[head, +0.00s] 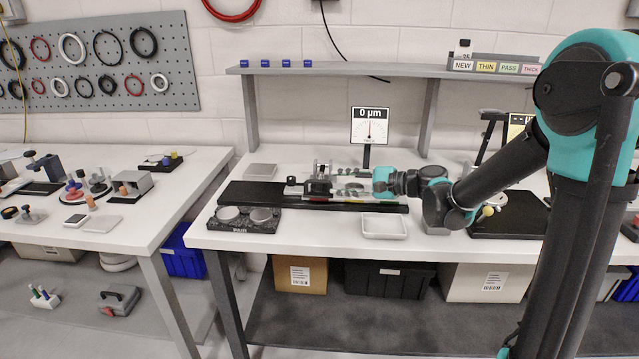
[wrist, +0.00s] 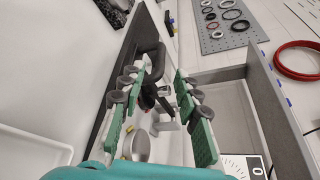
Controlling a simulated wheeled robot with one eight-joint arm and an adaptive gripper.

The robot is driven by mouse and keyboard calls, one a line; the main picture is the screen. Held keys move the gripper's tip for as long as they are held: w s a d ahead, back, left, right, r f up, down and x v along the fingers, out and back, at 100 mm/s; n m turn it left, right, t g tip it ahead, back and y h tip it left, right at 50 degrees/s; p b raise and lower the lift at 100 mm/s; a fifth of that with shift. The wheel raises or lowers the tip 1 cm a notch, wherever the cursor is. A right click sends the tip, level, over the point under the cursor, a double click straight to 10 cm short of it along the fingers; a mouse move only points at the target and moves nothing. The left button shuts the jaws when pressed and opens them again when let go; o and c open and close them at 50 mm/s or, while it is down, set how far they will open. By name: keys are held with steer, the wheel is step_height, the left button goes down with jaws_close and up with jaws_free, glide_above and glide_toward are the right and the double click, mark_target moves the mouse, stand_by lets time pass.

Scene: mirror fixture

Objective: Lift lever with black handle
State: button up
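The fixture (head: 318,184) stands on a long black base on the middle table, with dark and metal parts. In the wrist view, a black handle (wrist: 153,62) on a lever shows just beyond and between my fingertips, closer to the left finger. I cannot make out the handle clearly in the head view. My gripper (head: 343,183) reaches in from the right, level with the fixture. In the wrist view my gripper (wrist: 160,76) is open, its green-padded fingers wide apart with nothing clamped. Whether a finger touches the lever cannot be told.
A gauge display (head: 372,126) reading 0 µm stands behind the fixture. A white tray (head: 384,227) lies in front, and a dark block with two round discs (head: 243,218) sits front left. A grey shelf (head: 400,69) runs above the table's back.

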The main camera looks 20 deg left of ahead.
mark_target(326, 183)
steer(key=x, duration=0.7)
steer(key=shift+c, duration=0.4)
jaws_close()
steer(key=shift+d, duration=0.1)
